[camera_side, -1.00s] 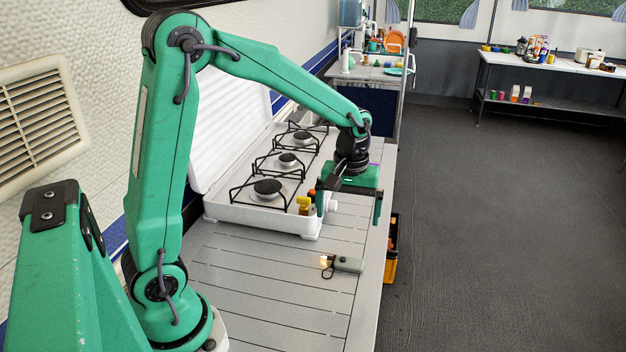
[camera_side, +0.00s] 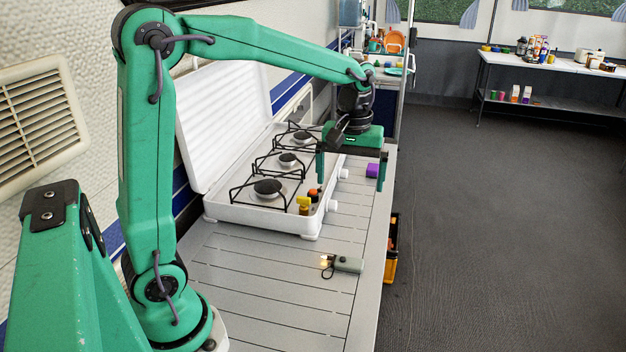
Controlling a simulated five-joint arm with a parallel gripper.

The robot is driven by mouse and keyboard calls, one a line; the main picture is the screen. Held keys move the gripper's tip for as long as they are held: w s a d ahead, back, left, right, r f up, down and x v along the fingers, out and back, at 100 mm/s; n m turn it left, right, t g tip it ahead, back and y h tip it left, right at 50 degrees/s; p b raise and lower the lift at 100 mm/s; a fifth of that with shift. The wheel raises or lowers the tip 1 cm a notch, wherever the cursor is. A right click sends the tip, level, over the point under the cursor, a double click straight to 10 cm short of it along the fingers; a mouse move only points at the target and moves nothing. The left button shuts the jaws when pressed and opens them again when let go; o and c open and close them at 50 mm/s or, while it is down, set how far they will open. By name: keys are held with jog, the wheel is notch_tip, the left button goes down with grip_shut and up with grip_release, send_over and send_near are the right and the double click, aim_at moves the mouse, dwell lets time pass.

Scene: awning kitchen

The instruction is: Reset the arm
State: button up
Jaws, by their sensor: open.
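My gripper (camera_side: 350,184) is open and empty, its two green fingers pointing down. It hangs above the slatted table, in front of the white camp stove's right side and higher than the table top. The left finger is near the stove's front edge in the picture, and the right finger is over the table's right side. My arm is raised and reaches out over the stove.
The white three-burner stove (camera_side: 222,208) stands on the slatted table (camera_side: 265,280) with its lid up. A small grey-green flashlight (camera_side: 348,264) lies lit on the table. An orange-and-black crate (camera_side: 391,262) is beside the table.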

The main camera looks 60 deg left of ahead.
jog(key=shift+r, duration=0.7)
jog(key=shift+s, duration=0.1)
jog(key=s+d+m+t, duration=0.3)
jog(key=s+m, duration=0.6)
jog(key=s, duration=0.8)
jog(key=t, duration=0.2)
jog(key=shift+d+r+t, duration=0.2)
jog(key=shift+r+t, duration=0.1)
jog(key=shift+r, duration=0.1)
jog(key=shift+w, duration=0.1)
